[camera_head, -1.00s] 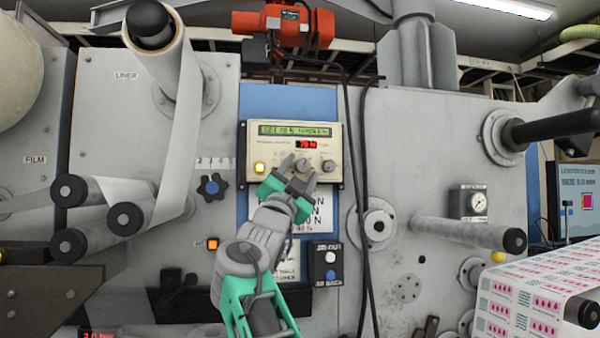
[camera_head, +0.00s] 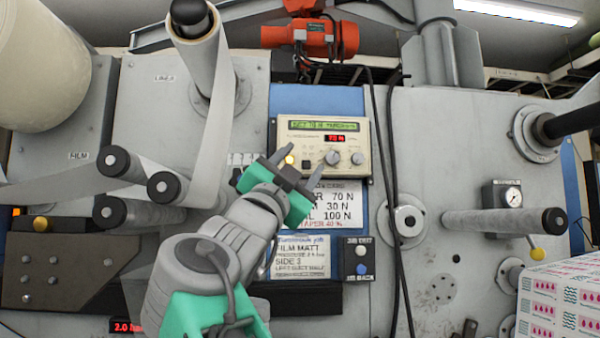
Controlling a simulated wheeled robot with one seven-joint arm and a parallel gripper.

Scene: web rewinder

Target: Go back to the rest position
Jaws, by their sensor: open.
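My gripper (camera_head: 295,162) is in the middle of the view, in front of the lower edge of the cream tension control box (camera_head: 376,178). Its two grey fingers are spread apart with nothing between them. The other lies just below the box's knobs (camera_head: 333,158). I cannot tell whether a finger touches the box. My grey and green arm reaches up from the bottom of the view and hides part of the panel behind it.
A label with tension values (camera_head: 338,220) and a two-button jog box (camera_head: 360,258) sit below the control box. Dark cables (camera_head: 388,200) hang just to the right. Rollers with a white web (camera_head: 215,150) stick out at left. A roller (camera_head: 500,221) and printed web (camera_head: 560,300) are at right.

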